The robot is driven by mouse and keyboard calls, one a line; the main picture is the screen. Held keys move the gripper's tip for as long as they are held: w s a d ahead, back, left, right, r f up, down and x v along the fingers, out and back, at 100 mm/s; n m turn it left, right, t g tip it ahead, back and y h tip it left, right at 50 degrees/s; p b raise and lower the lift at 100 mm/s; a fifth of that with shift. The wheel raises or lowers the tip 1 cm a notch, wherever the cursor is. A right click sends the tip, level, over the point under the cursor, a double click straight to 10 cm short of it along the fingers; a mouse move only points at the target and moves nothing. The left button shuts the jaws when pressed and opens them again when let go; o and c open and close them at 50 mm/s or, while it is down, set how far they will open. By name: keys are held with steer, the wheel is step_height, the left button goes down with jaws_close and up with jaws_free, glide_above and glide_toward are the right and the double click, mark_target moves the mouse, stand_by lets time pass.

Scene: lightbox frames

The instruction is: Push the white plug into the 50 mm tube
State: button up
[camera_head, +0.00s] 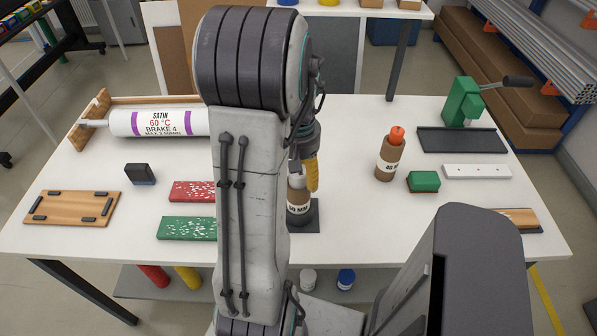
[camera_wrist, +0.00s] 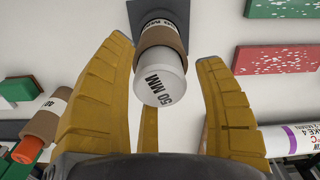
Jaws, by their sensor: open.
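The white plug (camera_wrist: 163,84), marked 50 MM on its end face, sits at the mouth of the brown cardboard tube (camera_wrist: 160,38) with a good part sticking out. The tube stands upright on a dark grey base plate (camera_wrist: 228,7); in the head view the tube (camera_head: 298,206) is partly hidden behind my arm. My gripper (camera_wrist: 167,52) is open, with yellow fingers spread on either side of the plug. No finger visibly touches it. In the head view one yellow finger (camera_head: 312,175) shows close beside the plug.
A second tube (camera_head: 387,165) with an orange plug (camera_head: 397,135) stands to the right, near a green block (camera_head: 423,181). Red (camera_head: 195,191) and green (camera_head: 187,228) speckled boards lie left. A white roll (camera_head: 160,122) rests behind them.

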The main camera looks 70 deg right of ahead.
step_height(320, 180, up, 7)
steer(key=shift+d+f+p, duration=0.1)
steer(key=shift+f+p, duration=0.05)
steer(key=shift+p, duration=0.15)
steer(key=shift+r+b, duration=0.35)
steer(key=shift+b, duration=0.2)
step_height(320, 180, up, 5)
steer(key=shift+b, duration=0.75)
